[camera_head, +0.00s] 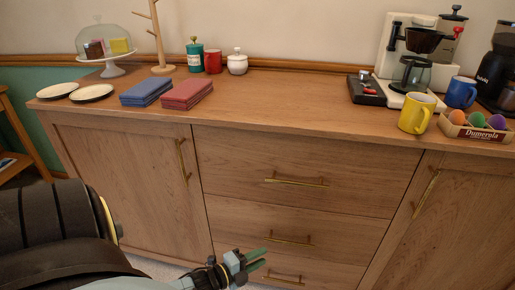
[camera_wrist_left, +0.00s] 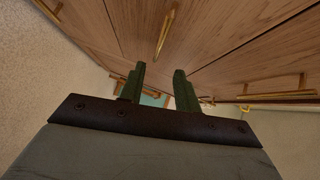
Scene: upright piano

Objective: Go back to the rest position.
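My left gripper (camera_head: 256,257) is low in front of the wooden sideboard (camera_head: 330,160), near its lower drawers. Its green fingers stand apart with nothing between them. In the left wrist view the two fingers (camera_wrist_left: 159,88) also show apart and empty, with cabinet fronts and brass handles beyond them. I cannot tell from the views whether the fingers touch the sideboard; they seem apart from it. My right gripper is not in either view.
The sideboard top holds a yellow mug (camera_head: 415,113), a coffee maker (camera_head: 408,60), an egg crate (camera_head: 475,131), blue napkins (camera_head: 146,91), red napkins (camera_head: 187,93) and a glass-domed cake stand (camera_head: 105,45). Brass handles (camera_head: 296,181) stick out from its front. The top's middle is clear.

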